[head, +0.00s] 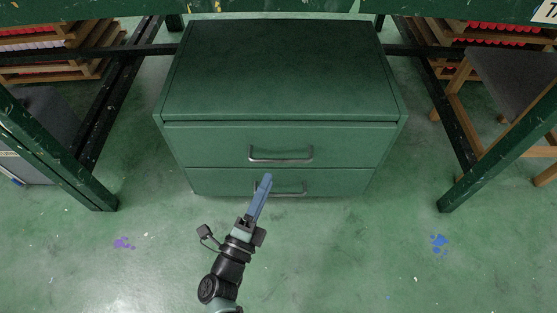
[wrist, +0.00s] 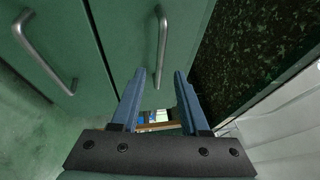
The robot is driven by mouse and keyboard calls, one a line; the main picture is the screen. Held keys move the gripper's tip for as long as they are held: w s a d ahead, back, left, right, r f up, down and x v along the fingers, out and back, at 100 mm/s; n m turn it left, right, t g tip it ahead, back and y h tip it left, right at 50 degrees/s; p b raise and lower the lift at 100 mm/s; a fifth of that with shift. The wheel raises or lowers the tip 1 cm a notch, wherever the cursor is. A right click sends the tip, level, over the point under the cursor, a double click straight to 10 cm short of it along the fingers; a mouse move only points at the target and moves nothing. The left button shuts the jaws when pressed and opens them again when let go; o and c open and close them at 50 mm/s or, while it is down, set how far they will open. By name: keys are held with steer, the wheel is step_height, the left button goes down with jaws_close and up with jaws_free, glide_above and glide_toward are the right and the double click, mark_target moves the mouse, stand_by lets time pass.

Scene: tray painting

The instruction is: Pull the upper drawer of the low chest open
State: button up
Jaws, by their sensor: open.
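The low chest (head: 280,70) is a green metal cabinet with two drawers, both closed. The upper drawer (head: 210,143) has a grey bar handle (head: 281,159). The lower drawer (head: 345,183) has a similar handle (head: 290,192), partly hidden behind my gripper. My gripper (head: 267,178), with blue fingers, is in front of the chest, just below the upper handle in the head view. In the wrist view my gripper (wrist: 160,73) is open and empty. The upper handle (wrist: 162,45) lies ahead, its near end between the fingertips in the picture; contact cannot be told. The lower handle (wrist: 42,52) is at left.
Green table legs (head: 65,155) and (head: 500,150) stand either side of the chest, under a green beam (head: 280,8). A wooden stool (head: 510,85) is at right and a dark grey box (head: 45,125) at left. The floor (head: 340,250) before the chest is clear.

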mark_target(277, 160)
steer(key=shift+b+x, duration=1.3)
steer(key=shift+x, duration=2.45)
jaws_close()
